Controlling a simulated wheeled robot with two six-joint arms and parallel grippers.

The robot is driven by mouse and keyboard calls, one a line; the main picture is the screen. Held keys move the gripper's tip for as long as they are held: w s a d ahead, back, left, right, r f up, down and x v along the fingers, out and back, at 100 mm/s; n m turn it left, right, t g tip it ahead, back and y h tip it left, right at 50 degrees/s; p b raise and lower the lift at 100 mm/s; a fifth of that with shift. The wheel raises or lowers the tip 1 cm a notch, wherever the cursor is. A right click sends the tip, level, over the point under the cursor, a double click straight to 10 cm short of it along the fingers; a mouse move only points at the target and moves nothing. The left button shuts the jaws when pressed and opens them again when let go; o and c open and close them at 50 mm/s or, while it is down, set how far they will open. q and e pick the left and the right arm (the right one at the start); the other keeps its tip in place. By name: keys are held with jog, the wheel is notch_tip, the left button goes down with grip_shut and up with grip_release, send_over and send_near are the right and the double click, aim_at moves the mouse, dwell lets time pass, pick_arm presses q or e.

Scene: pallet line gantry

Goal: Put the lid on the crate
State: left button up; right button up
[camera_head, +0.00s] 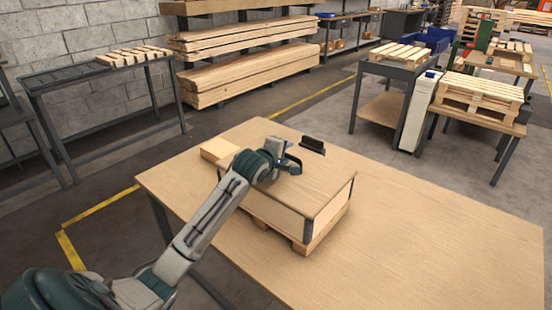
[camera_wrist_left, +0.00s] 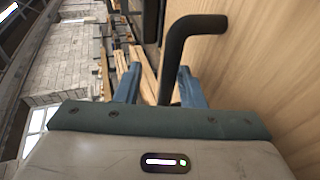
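The wooden crate (camera_head: 283,212) stands on a small pallet on the work table, with dark corner posts. The flat wooden lid (camera_head: 315,179) lies over the crate's top; I cannot tell whether it sits fully flush. The handle stands out from a wooden surface (camera_wrist_left: 262,75). It appears nearer the right finger, and contact is unclear. My right gripper is not in view.
A black upright piece (camera_head: 313,144) shows behind the lid. The table (camera_head: 420,235) is clear to the right and front. Side tables with pallets (camera_head: 480,95) and a timber rack (camera_head: 245,75) stand beyond.

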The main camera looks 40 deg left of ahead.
pick_arm(q)
jog(key=v, duration=1)
jog(key=shift+a, duration=0.1)
jog(key=shift+v, duration=0.85)
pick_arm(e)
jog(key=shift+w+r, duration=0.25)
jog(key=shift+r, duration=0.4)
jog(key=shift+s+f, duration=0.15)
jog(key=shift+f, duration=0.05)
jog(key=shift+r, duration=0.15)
